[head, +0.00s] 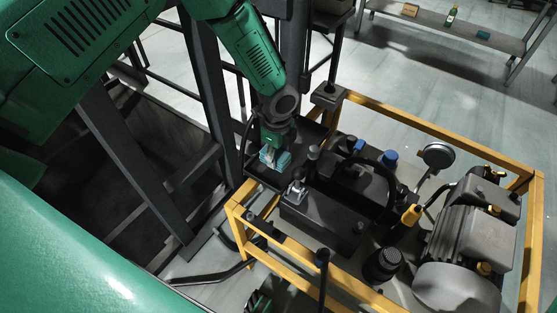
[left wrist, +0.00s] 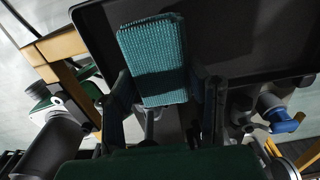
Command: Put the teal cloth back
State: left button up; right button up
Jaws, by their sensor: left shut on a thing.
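The teal cloth (left wrist: 152,60) is a folded, ribbed block in the left wrist view, between the two dark fingers of my left gripper (left wrist: 165,105). In the head view the cloth (head: 283,161) shows as a small teal patch at the tip of my left gripper (head: 272,155), which points down. My left gripper is shut on the cloth. A dark shallow tray (left wrist: 225,70) lies behind the cloth in the left wrist view. I cannot tell whether the cloth touches the tray. My right gripper does not show clearly in either view.
A yellow frame (head: 440,124) surrounds dark machinery with a gauge (head: 438,155) and a grey motor (head: 478,225). Dark upright posts (head: 208,80) stand close left of my gripper. A bench (head: 420,27) at the back holds a box (head: 410,10), a bottle (head: 451,16) and a teal item (head: 483,34).

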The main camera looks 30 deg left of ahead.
pick_arm(q)
notch_tip(320, 180, down, 2)
jog(key=shift+f, duration=0.15)
jog(key=shift+d, duration=0.3)
jog(key=shift+c, duration=0.3)
jog(key=o, duration=1.1)
jog(key=shift+a, duration=0.15)
